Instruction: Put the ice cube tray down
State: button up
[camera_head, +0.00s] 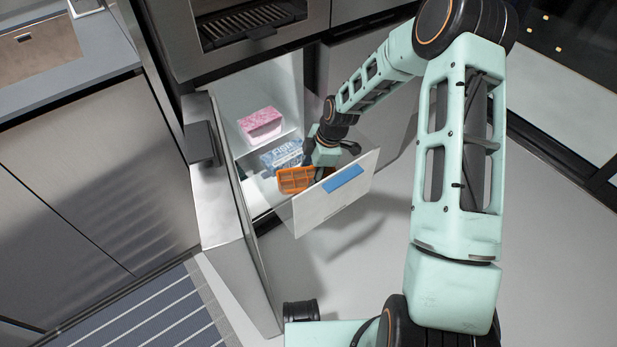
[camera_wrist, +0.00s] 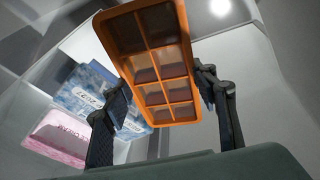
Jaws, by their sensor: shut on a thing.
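An orange ice cube tray (camera_head: 294,180) with dark compartments is in the lower part of the open freezer, just behind the front panel of the pulled-out drawer (camera_head: 340,190). My gripper (camera_head: 318,172) is at the tray's right side in the head view. In the wrist view the tray (camera_wrist: 160,75) lies between the two fingers of my gripper (camera_wrist: 165,105), and they are shut on its sides. Whether the tray's underside touches the drawer floor is hidden.
A blue-and-white fish package (camera_head: 282,154) lies behind the tray, and a pink box (camera_head: 261,124) stands on the shelf above. The freezer door (camera_head: 230,215) stands open at left. A striped runner (camera_head: 150,315) lies on the floor.

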jog(key=shift+f, duration=0.35)
jog(key=o, duration=1.5)
jog(key=shift+c, duration=0.2)
jog(key=p+v, duration=0.3)
jog(key=v, duration=0.9)
jog(key=shift+p, duration=0.3)
jog(key=shift+r, duration=0.1)
